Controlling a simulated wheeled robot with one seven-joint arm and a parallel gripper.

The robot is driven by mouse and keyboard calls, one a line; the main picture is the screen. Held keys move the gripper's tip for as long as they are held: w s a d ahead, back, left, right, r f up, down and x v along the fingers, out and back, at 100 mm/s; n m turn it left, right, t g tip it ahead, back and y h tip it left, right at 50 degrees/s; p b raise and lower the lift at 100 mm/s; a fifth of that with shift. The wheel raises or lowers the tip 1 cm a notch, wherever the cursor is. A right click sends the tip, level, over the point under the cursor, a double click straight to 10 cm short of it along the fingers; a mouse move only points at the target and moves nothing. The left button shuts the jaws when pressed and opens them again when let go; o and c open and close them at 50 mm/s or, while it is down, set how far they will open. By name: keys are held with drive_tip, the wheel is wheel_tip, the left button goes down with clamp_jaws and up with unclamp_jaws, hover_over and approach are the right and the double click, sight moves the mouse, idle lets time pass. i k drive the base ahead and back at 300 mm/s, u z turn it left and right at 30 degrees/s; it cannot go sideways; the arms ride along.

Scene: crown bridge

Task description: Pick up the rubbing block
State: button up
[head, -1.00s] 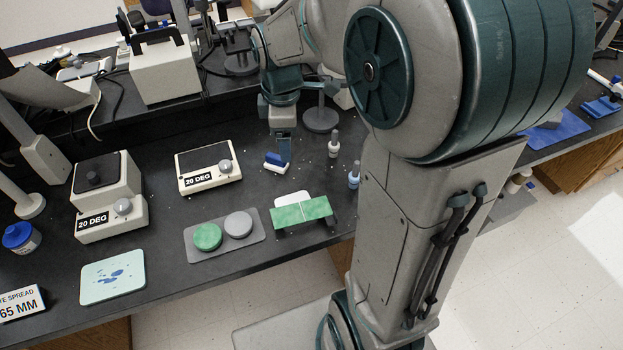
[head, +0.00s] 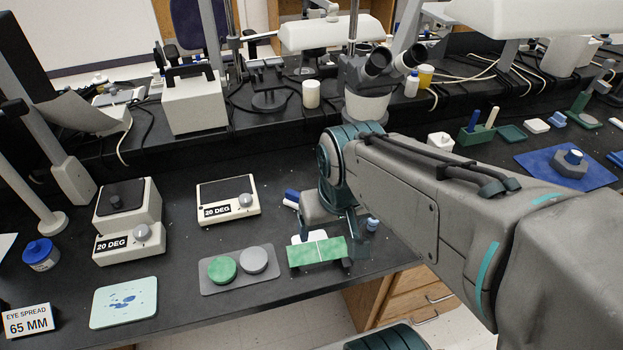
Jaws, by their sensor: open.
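The rubbing block, seemingly the small white block with a blue top (head: 291,199), lies on the black bench right of the front timer-like box. My gripper (head: 338,222) is just right of the block, above the bench and behind the green strip. It is open, and I see nothing held in it. Its fingertips are largely hidden by my own arm, so I cannot tell its exact height or whether it touches anything.
A green strip (head: 317,253) lies near the front edge. Left of it a grey tray (head: 208,287) holds a green disc (head: 222,269) and a grey disc (head: 254,260). Two "20 DEG" boxes (head: 228,199) (head: 128,243) stand left. A blue-capped bottle (head: 372,224) stands right of my gripper.

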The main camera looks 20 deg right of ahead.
sight(291, 200)
drive_tip(key=k, duration=1.3)
drive_tip(key=u, duration=0.75)
drive_tip(key=i, duration=1.5)
drive_tip(key=z, duration=0.8)
